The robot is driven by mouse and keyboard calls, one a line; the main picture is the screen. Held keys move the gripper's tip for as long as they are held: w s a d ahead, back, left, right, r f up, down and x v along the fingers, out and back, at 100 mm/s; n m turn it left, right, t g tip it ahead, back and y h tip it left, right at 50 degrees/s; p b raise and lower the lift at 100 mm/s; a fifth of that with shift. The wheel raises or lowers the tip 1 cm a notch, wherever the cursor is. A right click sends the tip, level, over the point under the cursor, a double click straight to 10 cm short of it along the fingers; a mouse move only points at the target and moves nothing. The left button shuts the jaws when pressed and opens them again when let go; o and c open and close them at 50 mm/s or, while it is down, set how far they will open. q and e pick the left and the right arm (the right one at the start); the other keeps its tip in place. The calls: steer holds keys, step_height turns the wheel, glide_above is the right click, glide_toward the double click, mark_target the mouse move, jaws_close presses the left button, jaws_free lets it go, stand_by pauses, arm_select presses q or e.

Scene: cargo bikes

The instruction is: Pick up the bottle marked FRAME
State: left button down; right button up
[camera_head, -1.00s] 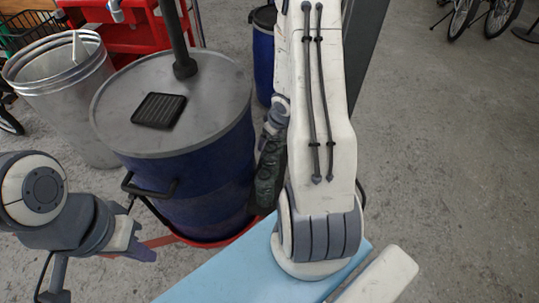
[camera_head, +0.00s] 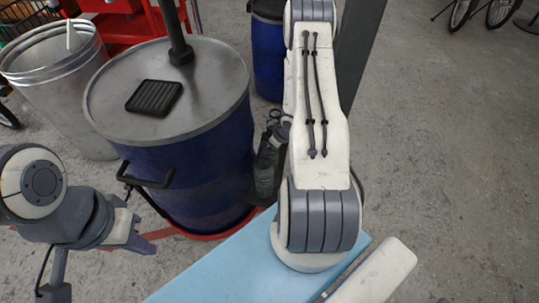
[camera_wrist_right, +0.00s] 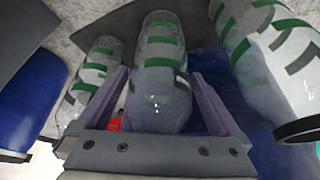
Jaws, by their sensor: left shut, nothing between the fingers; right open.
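In the right wrist view, a clear bottle with green stripes (camera_wrist_right: 160,92) stands between the two fingers of my right gripper (camera_wrist_right: 158,75), which is open. Similar striped bottles stand to its left (camera_wrist_right: 88,80) and right (camera_wrist_right: 268,55). I can read no FRAME marking on any of them. In the head view, dark greenish shapes (camera_head: 265,172) show beside my right arm, which hides most of that spot; I cannot tell the bottles apart there. My left gripper (camera_head: 145,241) is shut and empty at the lower left, in front of the blue drum.
A large blue drum (camera_head: 205,190) with a grey lid stands left of my right arm, a black ribbed pad (camera_head: 154,97) on its lid. A metal bin (camera_head: 60,80) and a smaller blue barrel (camera_head: 267,60) stand behind.

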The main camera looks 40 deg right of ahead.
steer(key=shift+w+f, duration=0.2)
steer(key=shift+f, duration=0.35)
steer(key=c, duration=1.1)
steer(key=shift+c, duration=0.2)
steer(key=shift+r, duration=0.15)
